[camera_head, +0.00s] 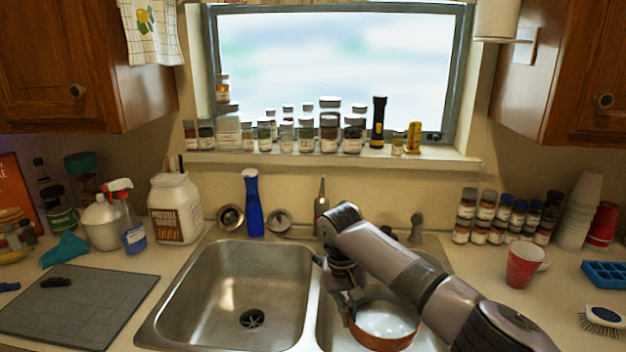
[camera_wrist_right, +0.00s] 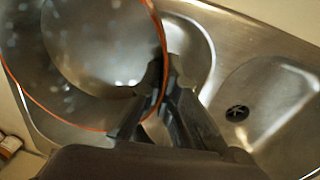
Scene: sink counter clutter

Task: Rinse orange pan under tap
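The orange pan (camera_head: 378,342) is in the right sink basin in the head view, its pale, shiny inside facing up. In the right wrist view its thin orange rim (camera_wrist_right: 162,38) curves across the left side. My right gripper (camera_head: 347,306) reaches in from the right and is at the pan's left edge. In the wrist view its dark fingers (camera_wrist_right: 160,103) are on either side of the rim, shut on it. The tap (camera_head: 322,196) rises behind the sink, its lower part hidden by my arm. No water stream is visible. My left gripper is not in view.
The left basin (camera_head: 215,290) is empty, with a dark drain. A blue bottle (camera_head: 252,205) stands behind it. A grey mat (camera_head: 80,308) lies on the left counter. A red cup (camera_head: 524,265) and several spice jars (camera_head: 488,215) stand on the right. Jars line the windowsill.

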